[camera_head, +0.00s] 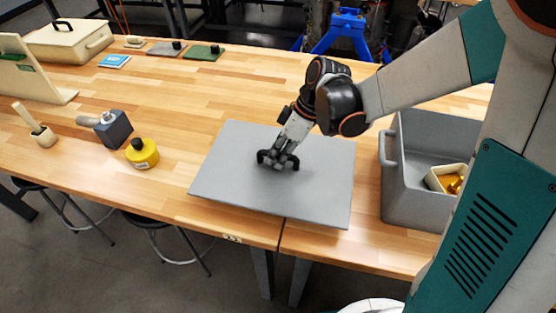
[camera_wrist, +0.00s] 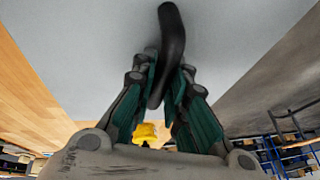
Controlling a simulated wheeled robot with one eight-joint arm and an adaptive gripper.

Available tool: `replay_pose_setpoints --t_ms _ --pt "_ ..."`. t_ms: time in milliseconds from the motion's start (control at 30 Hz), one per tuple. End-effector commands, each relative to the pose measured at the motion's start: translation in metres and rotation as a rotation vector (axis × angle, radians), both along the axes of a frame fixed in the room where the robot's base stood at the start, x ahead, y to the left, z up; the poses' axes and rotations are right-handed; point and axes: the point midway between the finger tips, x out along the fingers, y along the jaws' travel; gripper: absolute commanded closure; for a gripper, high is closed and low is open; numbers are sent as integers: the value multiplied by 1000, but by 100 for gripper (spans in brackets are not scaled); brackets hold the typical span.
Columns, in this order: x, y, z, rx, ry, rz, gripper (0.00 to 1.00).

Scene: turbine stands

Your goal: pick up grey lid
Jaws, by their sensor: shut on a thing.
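The grey lid (camera_head: 235,180) is a flat rectangular panel with a dark handle at its middle. It lies level over the middle of the workbench; I cannot tell whether it touches the wood or is slightly raised. My gripper (camera_head: 278,160) points down at the lid's centre and is shut on the handle. In the wrist view, the dark curved handle (camera_wrist: 172,35) sits between my fingers (camera_wrist: 162,82), and the lid's pale underside or top face (camera_wrist: 80,50) fills the upper picture. Part of the handle is hidden by the fingers.
A beige box (camera_head: 70,42) is at the back. Bare wood lies behind the lid.

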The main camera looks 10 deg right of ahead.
Motion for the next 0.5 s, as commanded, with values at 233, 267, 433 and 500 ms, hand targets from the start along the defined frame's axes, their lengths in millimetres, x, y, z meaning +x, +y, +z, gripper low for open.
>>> replay_pose_setpoints --t_ms 233,267,433,500 --pt "-1 0 71 0 0 0 100" --pt "-1 0 79 0 0 0 100" --pt "-1 0 117 0 0 0 100" --pt "-2 0 128 0 0 1 100"
